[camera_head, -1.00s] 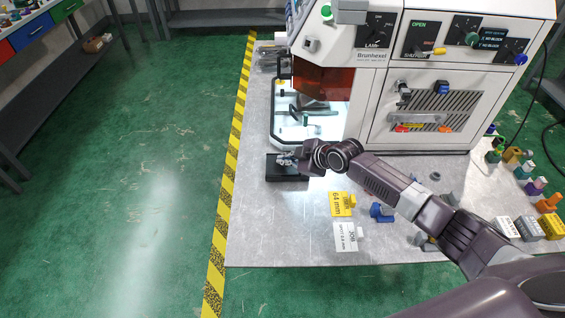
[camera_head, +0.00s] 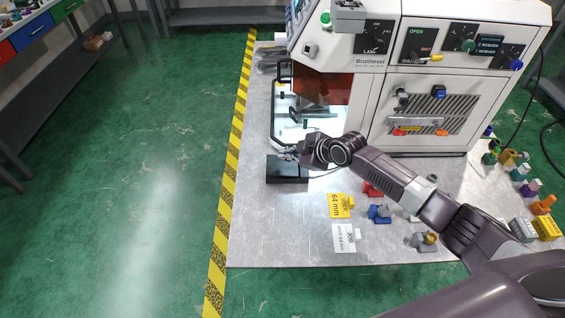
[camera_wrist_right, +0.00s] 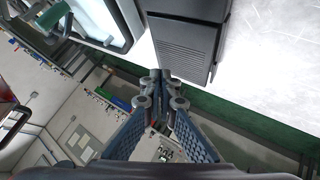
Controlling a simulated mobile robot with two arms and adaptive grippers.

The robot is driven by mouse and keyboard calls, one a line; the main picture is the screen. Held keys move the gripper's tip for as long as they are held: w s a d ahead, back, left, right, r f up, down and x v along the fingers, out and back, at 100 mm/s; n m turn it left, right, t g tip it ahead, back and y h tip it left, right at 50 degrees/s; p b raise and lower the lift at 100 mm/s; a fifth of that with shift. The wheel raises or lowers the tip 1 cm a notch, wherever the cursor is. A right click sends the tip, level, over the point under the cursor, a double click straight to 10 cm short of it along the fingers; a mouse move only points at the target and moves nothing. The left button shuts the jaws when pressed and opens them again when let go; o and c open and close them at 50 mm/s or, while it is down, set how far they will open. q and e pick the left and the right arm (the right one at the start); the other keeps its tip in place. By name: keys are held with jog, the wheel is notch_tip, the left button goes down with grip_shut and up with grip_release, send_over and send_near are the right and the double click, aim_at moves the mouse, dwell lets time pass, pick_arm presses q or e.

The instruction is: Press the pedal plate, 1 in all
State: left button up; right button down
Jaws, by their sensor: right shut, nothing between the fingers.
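The pedal plate (camera_head: 290,172) is a low black block on the grey table in front of the machine, at the left side of the table. In the right wrist view it shows as a dark block with a ridged face (camera_wrist_right: 187,45), just beyond and right of my fingertips. My right gripper (camera_head: 285,156) is over the far edge of the pedal in the head view. In the wrist view its fingers (camera_wrist_right: 160,82) are shut together with nothing between them. I cannot tell whether the tips touch the pedal. My left gripper is not in view.
The white machine (camera_head: 430,95) with knobs and an open lit bay stands behind the pedal. The front left of the table is clear.

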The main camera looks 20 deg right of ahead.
aim_at(287, 167)
notch_tip(287, 167, up, 3)
jog(key=shift+d+r+p, duration=0.15)
jog(key=shift+p, duration=0.75)
